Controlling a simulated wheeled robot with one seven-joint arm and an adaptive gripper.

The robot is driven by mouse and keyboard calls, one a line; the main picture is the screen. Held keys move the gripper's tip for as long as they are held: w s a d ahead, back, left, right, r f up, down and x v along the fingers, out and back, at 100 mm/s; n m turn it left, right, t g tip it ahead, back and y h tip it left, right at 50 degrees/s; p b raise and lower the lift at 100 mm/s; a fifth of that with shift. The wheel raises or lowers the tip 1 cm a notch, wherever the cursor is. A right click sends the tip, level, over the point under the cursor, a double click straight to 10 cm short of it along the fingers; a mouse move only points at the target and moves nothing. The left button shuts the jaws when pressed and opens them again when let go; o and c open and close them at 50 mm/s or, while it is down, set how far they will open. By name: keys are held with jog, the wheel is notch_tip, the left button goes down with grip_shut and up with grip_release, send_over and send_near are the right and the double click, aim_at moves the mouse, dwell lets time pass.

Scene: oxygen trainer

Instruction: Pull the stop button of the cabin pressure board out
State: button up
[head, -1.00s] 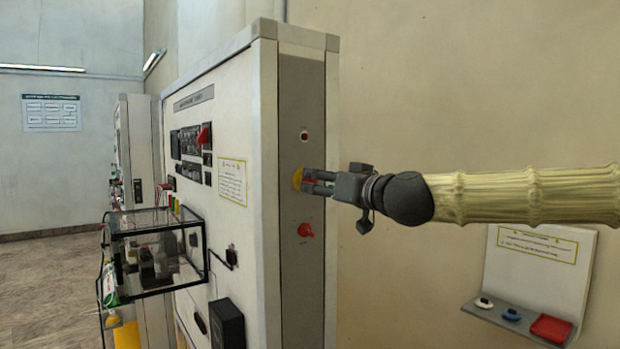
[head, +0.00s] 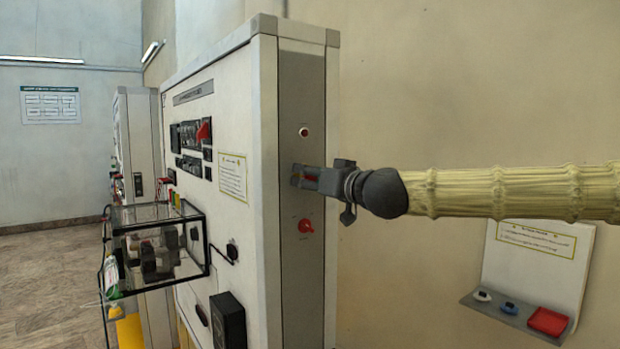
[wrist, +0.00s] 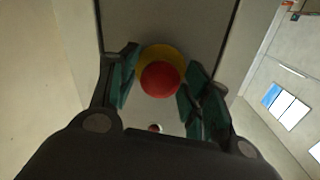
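The stop button is a red mushroom head (wrist: 160,79) on a yellow round base (wrist: 161,53), on the grey side panel (head: 302,270) of the cabinet. In the wrist view it lies between the two fingers of my gripper (wrist: 158,88), with a visible gap on at least the left side. In the head view my gripper (head: 300,176) is at the panel and its fingers cover most of the button; a bit of red shows between them. The fingers are apart and do not appear closed on the button.
A small red indicator (head: 304,132) sits above the button and a red knob (head: 306,226) below it on the same panel. A glass box (head: 155,245) juts from the cabinet front. A wall shelf (head: 515,315) with small items is at the lower right.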

grip_shut()
jog(key=shift+s, duration=0.1)
jog(key=shift+s+d+b, duration=0.2)
jog(key=shift+s+b, duration=0.05)
jog(key=shift+b, duration=0.2)
jog(key=shift+f, duration=0.1)
jog(key=shift+o, duration=1.1)
grip_release()
jog(key=shift+o, duration=0.9)
jog(key=shift+s+d, duration=0.15)
jog(key=shift+d, duration=0.1)
jog(key=shift+a, duration=0.1)
